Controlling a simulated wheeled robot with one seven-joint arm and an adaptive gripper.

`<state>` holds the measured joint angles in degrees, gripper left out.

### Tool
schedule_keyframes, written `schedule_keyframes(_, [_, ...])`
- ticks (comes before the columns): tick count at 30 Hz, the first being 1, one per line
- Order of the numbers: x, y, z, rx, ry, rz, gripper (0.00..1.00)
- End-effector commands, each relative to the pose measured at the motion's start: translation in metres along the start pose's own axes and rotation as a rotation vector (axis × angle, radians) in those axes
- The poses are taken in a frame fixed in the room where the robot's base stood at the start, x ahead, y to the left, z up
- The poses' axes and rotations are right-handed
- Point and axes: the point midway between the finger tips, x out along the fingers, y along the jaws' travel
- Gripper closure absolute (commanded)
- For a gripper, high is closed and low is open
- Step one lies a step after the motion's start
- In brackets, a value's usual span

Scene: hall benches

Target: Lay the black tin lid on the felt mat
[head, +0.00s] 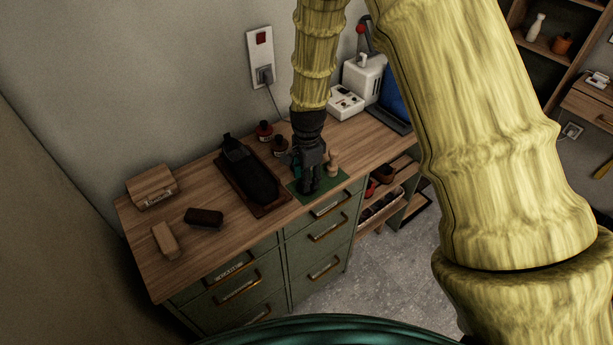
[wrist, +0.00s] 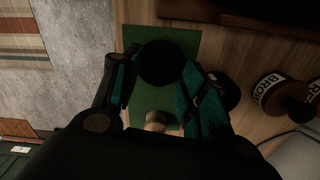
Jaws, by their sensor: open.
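The black tin lid (wrist: 160,63) is a dark round disc in the wrist view. It appears to lie flat on the green felt mat (wrist: 188,38), inside its edges. My gripper (wrist: 155,75) is open, with one finger on each side of the lid and a visible gap to it. In the head view my gripper (head: 310,189) points down over the felt mat (head: 331,186) near the bench's front edge. There the gripper hides the lid. I cannot tell how high the fingertips are above the mat.
A wooden peg-like piece (head: 333,162) stands close beside my gripper. Jars (head: 264,132) stand behind. A dark brush (head: 203,217) and a wooden box (head: 152,187) are farther left. A white machine (head: 364,78) stands at the back.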

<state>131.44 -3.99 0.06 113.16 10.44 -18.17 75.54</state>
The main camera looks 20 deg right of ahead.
Motion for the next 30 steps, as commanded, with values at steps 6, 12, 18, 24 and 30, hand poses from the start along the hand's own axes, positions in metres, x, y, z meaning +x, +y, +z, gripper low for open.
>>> schedule_keyframes(6, [-0.015,-0.001,0.0,-0.001,0.001,-0.004,0.57])
schedule_keyframes(12, [-0.039,-0.001,0.0,0.0,0.001,-0.003,0.57])
schedule_keyframes(18, [-0.065,-0.001,0.0,0.0,0.001,-0.003,0.57])
schedule_keyframes(24, [-0.091,-0.001,0.0,0.0,0.001,-0.003,0.57])
schedule_keyframes(30, [-0.111,-0.001,0.0,0.0,0.0,-0.002,0.57])
